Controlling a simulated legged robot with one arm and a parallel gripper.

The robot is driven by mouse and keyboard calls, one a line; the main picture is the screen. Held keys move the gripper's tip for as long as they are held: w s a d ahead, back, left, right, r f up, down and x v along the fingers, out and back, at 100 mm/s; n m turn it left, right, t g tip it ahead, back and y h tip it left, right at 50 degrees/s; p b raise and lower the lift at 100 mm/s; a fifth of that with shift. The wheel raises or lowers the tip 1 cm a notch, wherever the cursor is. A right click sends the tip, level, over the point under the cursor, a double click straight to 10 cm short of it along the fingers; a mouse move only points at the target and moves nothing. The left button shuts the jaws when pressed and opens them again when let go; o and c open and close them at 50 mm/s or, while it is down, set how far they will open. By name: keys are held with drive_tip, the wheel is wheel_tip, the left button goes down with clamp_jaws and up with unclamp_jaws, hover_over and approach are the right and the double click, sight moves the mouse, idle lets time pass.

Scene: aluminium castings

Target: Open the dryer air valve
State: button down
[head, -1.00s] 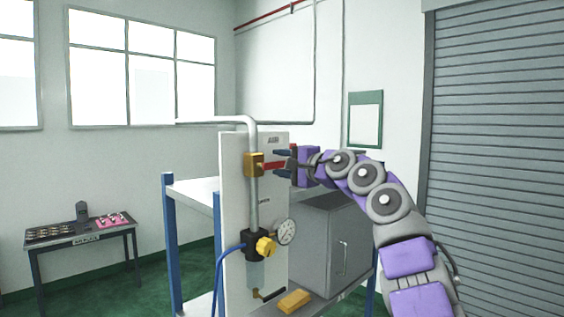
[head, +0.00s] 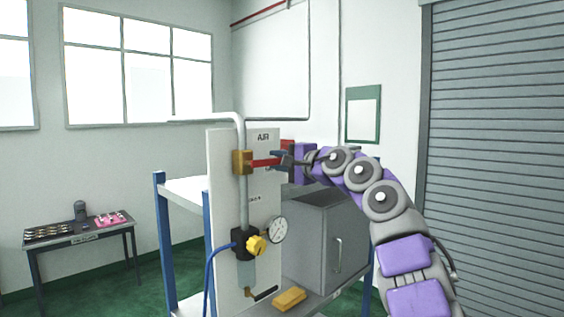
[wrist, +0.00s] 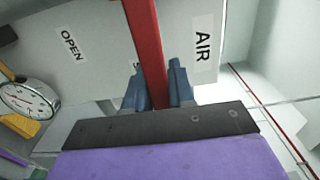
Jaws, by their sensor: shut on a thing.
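The air valve is a brass body (head: 242,162) on a grey vertical pipe, in front of a white panel (head: 222,200) marked AIR. Its red lever (head: 265,162) points right, roughly level and across the pipe. My gripper (head: 281,160) is shut on the outer end of the lever. In the wrist view the red lever (wrist: 146,45) runs between the two blue fingers (wrist: 157,90). An AIR label (wrist: 203,46) lies to the right of the lever there, and an OPEN label (wrist: 70,46) to the left. The valve body is out of the wrist view.
Below the valve are a round gauge (head: 278,230), a yellow knob (head: 256,245) and a blue hose (head: 207,275). A grey cabinet (head: 310,240) stands right of the panel, with a yellow block (head: 289,299) in front. A side table (head: 80,237) stands far left.

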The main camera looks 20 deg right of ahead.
drive_tip(key=shift+a+f, duration=0.2)
drive_tip(key=shift+a, duration=0.15)
drive_tip(key=f+m+b, duration=0.2)
drive_tip(key=a+f+m+b, duration=0.1)
drive_tip(key=m+b, duration=0.2)
drive_tip(key=shift+s+f, duration=0.15)
drive_tip(key=shift+f, duration=0.2)
drive_tip(key=a+f+m+b, duration=0.1)
drive_tip(key=m, duration=0.1)
drive_tip(key=f+m+b, duration=0.1)
drive_tip(key=m+b, duration=0.1)
drive_tip(key=shift+s+a, duration=0.4)
drive_tip(key=shift+s+a+f+m+b, duration=0.2)
drive_tip(key=shift+a+m, duration=0.25)
drive_tip(key=shift+m, duration=0.25)
drive_tip(key=shift+s+a+f+m+b, duration=0.1)
drive_tip(key=shift+a+f+m+b, duration=0.1)
drive_tip(key=shift+a+m, duration=0.35)
drive_tip(key=shift+d, duration=0.15)
